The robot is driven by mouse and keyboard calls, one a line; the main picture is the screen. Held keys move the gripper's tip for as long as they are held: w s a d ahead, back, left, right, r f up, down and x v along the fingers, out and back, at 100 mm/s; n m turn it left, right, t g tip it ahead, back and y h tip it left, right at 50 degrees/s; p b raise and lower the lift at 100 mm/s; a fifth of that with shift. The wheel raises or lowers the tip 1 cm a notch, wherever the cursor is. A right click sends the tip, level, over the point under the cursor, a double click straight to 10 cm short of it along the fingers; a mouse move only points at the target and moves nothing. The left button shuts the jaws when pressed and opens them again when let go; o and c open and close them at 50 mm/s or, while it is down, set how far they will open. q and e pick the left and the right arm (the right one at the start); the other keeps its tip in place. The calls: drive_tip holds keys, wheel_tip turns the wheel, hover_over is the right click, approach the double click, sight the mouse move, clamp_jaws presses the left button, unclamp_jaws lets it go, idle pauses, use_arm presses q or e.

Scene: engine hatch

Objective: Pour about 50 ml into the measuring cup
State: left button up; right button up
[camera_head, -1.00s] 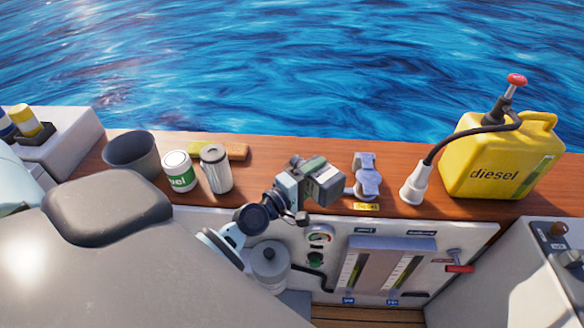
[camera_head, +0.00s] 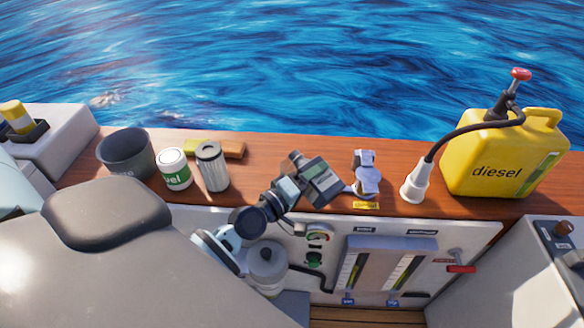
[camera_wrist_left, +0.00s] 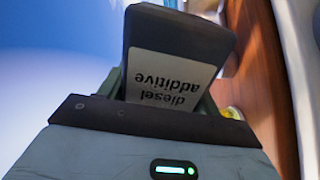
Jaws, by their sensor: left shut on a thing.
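My left gripper (camera_head: 309,178) is shut on a dark bottle (camera_head: 323,182) and holds it at the front edge of the wooden ledge. In the left wrist view the bottle (camera_wrist_left: 175,50) shows a white label reading "diesel additive", upside down in the picture. In the head view it looks tilted. Its mouth is not clear, and I cannot see any liquid coming out. I cannot make out a measuring cup for certain; a small grey metallic fitting (camera_head: 366,175) stands just right of the bottle, above a yellow label. My right gripper is not in view.
A yellow diesel can (camera_head: 497,172) with a hand pump stands at the right; its hose ends in a white cone (camera_head: 415,183). A dark bucket (camera_head: 126,155), a green-white can (camera_head: 174,169) and a filter (camera_head: 212,166) stand left. A gauge panel (camera_head: 390,265) lies below.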

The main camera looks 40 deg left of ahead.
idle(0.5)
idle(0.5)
use_arm(q)
drive_tip(key=shift+a+r+m, duration=0.15)
drive_tip(key=shift+a+m, duration=0.05)
drive_tip(key=shift+m, duration=0.6)
drive_tip(key=shift+r+p, duration=0.1)
drive_tip(key=shift+p, duration=0.2)
